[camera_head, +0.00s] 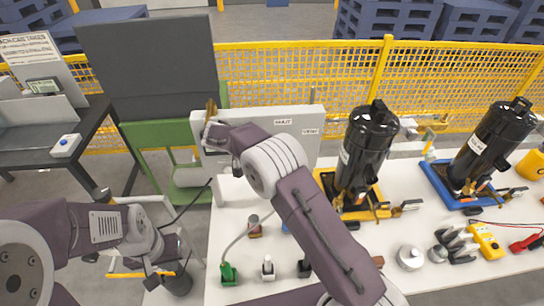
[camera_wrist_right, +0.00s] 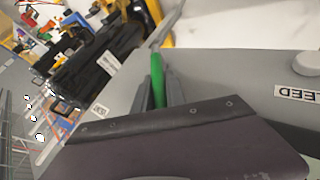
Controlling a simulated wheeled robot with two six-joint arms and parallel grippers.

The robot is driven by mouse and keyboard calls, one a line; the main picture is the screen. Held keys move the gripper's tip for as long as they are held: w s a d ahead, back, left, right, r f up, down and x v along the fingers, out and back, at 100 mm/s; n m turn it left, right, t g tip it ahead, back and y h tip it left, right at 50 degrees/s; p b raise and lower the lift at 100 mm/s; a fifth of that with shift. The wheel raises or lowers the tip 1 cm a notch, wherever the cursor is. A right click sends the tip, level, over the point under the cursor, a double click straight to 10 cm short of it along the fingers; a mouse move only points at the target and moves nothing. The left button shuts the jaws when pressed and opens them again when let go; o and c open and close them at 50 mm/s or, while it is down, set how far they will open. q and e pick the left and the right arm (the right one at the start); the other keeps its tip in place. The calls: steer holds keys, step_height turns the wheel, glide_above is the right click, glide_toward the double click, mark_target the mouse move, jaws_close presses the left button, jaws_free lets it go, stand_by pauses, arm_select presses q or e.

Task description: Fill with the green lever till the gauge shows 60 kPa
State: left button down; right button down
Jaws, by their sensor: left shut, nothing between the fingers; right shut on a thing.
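The green lever (camera_wrist_right: 157,78) shows in the right wrist view, between the dark fingers of my right gripper (camera_wrist_right: 158,92), which is shut on it. In the head view my right arm reaches across to the grey panel box (camera_head: 305,143), and my right gripper (camera_head: 213,132) is at its left part. The lever is hidden there by my arm. I cannot make out a gauge or its reading in either view. My left gripper (camera_head: 152,272) is at the lower left in the head view, shut and empty, away from the panel.
A white table (camera_head: 230,225) carries small green, white and black fittings at its front left. Black compressors stand on a yellow base (camera_head: 370,212) and a blue base (camera_head: 450,190). A yellow multimeter (camera_head: 487,240) lies at right. A yellow mesh fence (camera_head: 300,75) runs behind.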

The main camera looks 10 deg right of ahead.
stand_by(0.3)
steer(key=c, duration=1.4)
jaws_free()
steer(key=shift+o, duration=0.2)
steer(key=b+v, duration=0.1)
steer(key=v, duration=0.8)
steer(key=shift+b, duration=0.3)
